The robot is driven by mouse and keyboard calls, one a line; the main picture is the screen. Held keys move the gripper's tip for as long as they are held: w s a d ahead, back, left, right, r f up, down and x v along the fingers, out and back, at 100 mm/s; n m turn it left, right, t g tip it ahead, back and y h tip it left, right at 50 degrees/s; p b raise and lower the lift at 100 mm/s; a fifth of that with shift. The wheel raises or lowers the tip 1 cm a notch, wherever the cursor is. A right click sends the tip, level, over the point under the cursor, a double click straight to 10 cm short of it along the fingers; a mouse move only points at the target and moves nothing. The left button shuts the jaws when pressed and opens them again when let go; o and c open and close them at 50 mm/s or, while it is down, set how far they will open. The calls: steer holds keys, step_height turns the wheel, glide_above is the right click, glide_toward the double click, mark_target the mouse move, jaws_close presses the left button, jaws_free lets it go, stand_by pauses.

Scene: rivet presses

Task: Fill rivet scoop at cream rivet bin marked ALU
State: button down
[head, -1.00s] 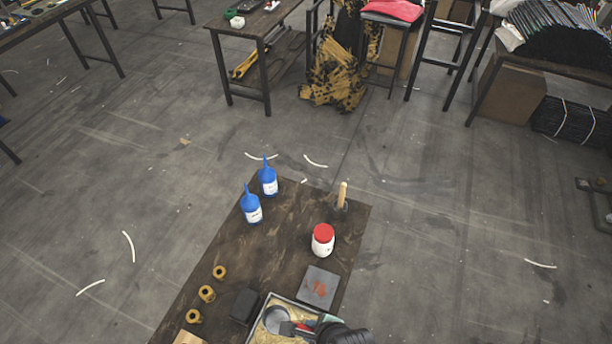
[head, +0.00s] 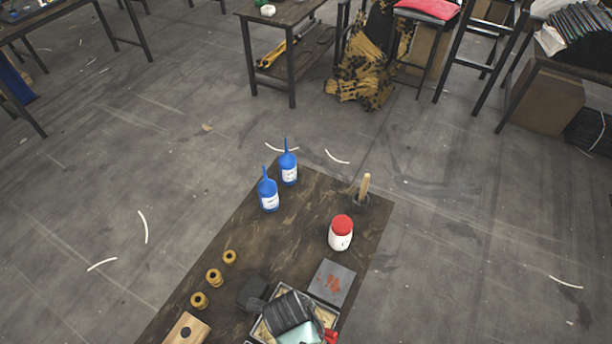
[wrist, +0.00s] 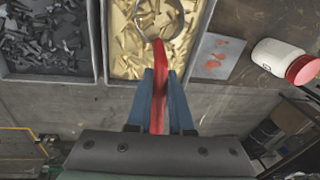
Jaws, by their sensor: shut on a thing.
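In the wrist view my gripper (wrist: 160,100) is shut on the red handle of the rivet scoop (wrist: 165,60). The scoop's round metal bowl (wrist: 177,36) is over the cream bin (wrist: 120,68), among pale gold rivets (wrist: 143,14); how deep it sits I cannot tell. No ALU marking is readable. In the head view my gripper and arm cover most of the cream bin at the bottom of the table, and the scoop is largely hidden.
A bin of dark pieces (wrist: 45,40) adjoins on the left. A grey plate with red marks (head: 332,282) and a red-lidded white jar (head: 341,233) stand close by. Two blue bottles (head: 268,190) and several brass rings (head: 214,277) are farther off.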

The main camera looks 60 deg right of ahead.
mark_target(331, 337)
steer(key=shift+f+b, duration=0.35)
steer(key=shift+f, duration=0.35)
steer(key=s+t, duration=0.1)
steer(key=s+t+p, duration=0.1)
steer(key=shift+d+r+t, duration=0.1)
steer(key=shift+r+t, duration=0.2)
steer(key=shift+s+r+m+t+p, duration=0.1)
steer(key=shift+s+r+t+p, duration=0.25)
steer(key=shift+r+p, duration=0.65)
steer(key=shift+s+r+m+t+p, duration=0.15)
steer(key=shift+r+t+p, duration=0.3)
steer(key=shift+r+p, duration=0.55)
steer(key=shift+s+r+m+t+p, duration=0.1)
steer(key=shift+s+r+t+p, duration=0.25)
steer(key=shift+r+p, duration=0.65)
steer(key=shift+w+r+b, duration=0.2)
steer(key=shift+b, duration=0.1)
